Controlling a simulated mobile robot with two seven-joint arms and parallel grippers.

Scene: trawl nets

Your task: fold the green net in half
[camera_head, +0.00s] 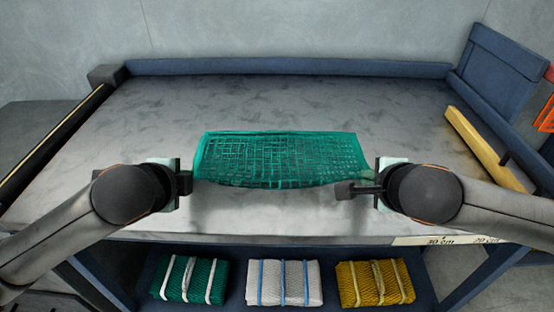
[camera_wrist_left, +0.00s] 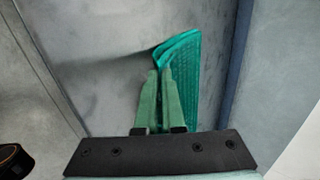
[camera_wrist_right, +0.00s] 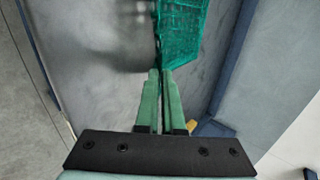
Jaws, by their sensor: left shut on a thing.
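The green net (camera_head: 280,157) is spread as a wide sheet over the middle of the grey table, its near edge raised and sagging between my grippers. My left gripper (camera_head: 187,182) is shut on the net's near left corner; the left wrist view shows the net (camera_wrist_left: 187,65) at its fingertips (camera_wrist_left: 160,75). My right gripper (camera_head: 350,190) is at the near right corner. In the right wrist view its fingers (camera_wrist_right: 160,75) are together with the net (camera_wrist_right: 180,35) at their tips. The exact grip there is small in view.
The grey table (camera_head: 400,115) is clear behind and beside the net. A blue rail (camera_head: 290,67) runs along the back. A yellow bar (camera_head: 480,147) lies at right. Bundled green (camera_head: 192,281), white (camera_head: 285,284) and yellow (camera_head: 375,284) nets sit on a shelf below.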

